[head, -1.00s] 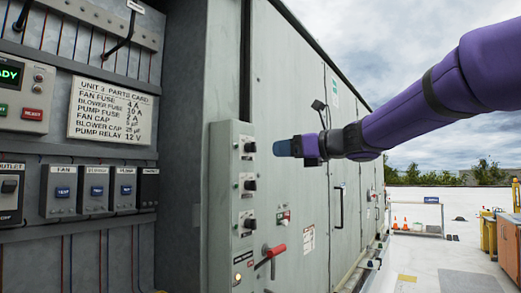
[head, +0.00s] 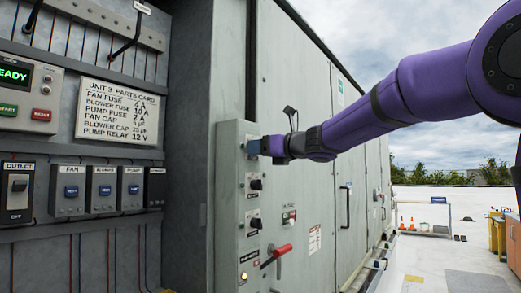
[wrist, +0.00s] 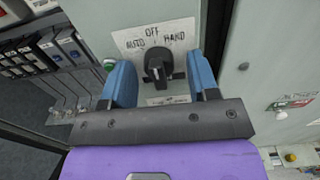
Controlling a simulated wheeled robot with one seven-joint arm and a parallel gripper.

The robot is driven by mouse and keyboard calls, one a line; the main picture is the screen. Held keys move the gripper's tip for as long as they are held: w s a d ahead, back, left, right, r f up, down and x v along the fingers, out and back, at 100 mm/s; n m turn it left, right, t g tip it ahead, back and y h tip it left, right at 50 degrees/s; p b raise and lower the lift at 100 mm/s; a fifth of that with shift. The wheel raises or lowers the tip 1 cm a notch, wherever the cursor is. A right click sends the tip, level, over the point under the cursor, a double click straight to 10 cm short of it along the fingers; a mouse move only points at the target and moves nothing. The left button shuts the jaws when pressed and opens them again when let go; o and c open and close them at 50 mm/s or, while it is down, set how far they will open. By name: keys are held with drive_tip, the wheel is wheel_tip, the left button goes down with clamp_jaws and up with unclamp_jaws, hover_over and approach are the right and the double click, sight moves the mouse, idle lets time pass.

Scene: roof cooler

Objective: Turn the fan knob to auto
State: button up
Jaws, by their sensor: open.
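A black selector knob (wrist: 157,68) sits on a white plate (wrist: 185,38) marked OFF at top, AUTO at left and HAND at right. Its grip looks roughly upright, towards OFF. A label below it is partly hidden, so I cannot read the knob's name. My gripper (wrist: 160,85) is open, with one blue finger on each side of the knob; I cannot tell whether they touch it. In the head view my gripper (head: 256,147) is at the top of the narrow control box (head: 230,190) and hides the top knob.
Two more black knobs, a middle one (head: 257,184) and a lower one (head: 256,223), sit below. A red lever (head: 277,254) sticks out near the box's bottom. An open panel at left holds fan, blower and pump modules (head: 72,191). Open roof lies at right.

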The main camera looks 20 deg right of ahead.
drive_tip(key=c, duration=0.9)
drive_tip(key=shift+n, duration=0.3)
drive_tip(key=n, duration=0.3)
drive_tip(key=shift+w+n, duration=0.1)
drive_tip(key=shift+n, duration=2.3)
